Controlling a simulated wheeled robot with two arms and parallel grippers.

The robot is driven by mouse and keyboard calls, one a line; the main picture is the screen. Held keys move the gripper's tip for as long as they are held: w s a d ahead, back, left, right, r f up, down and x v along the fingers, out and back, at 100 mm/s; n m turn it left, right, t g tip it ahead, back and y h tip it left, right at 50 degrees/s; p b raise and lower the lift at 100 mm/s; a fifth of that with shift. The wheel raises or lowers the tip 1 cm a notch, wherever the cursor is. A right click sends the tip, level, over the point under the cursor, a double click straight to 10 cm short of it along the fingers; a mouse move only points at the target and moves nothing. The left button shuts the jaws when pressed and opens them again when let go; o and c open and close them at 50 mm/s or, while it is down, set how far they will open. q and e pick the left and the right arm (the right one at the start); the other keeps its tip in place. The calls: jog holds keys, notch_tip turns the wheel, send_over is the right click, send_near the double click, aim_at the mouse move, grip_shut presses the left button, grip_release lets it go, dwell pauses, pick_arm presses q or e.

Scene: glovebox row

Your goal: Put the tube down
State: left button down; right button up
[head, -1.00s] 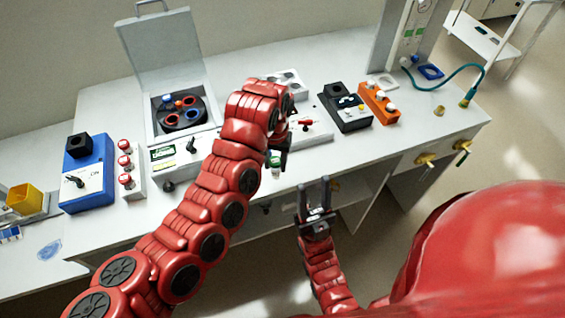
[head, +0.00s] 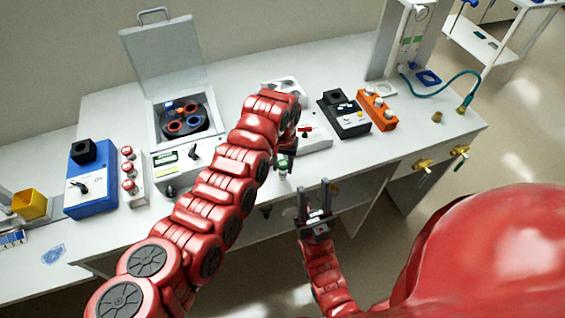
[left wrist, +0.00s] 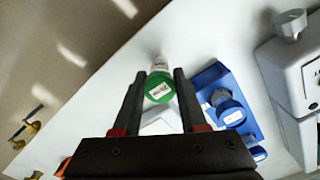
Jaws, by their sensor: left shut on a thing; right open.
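My left gripper (left wrist: 161,76) is shut on a tube (left wrist: 158,62) with a green cap and a pale body. The cap faces the wrist camera, between the two fingers. In the head view the tube (head: 283,171) shows small and partly hidden below my left gripper (head: 286,153), near the front edge of the white bench (head: 235,195). I cannot tell whether its bottom touches the bench. My right gripper (head: 313,195) is open and empty, in front of the bench edge.
An open-lidded centrifuge (head: 178,72) stands at the back left, with a blue device (head: 90,185) to its left. A black device (head: 345,117) and an orange rack (head: 377,110) stand to the right. A blue rack (left wrist: 212,76) with blue-capped items shows near the tube in the wrist view.

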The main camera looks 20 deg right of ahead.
pick_arm(q)
jog(key=shift+f, duration=0.1)
jog(key=shift+f, duration=0.15)
jog(key=shift+c, duration=2.2)
grip_release()
jog(key=shift+r+b, duration=0.45)
jog(key=shift+r, duration=0.25)
notch_tip(320, 180, up, 11)
jog(key=b, duration=0.3)
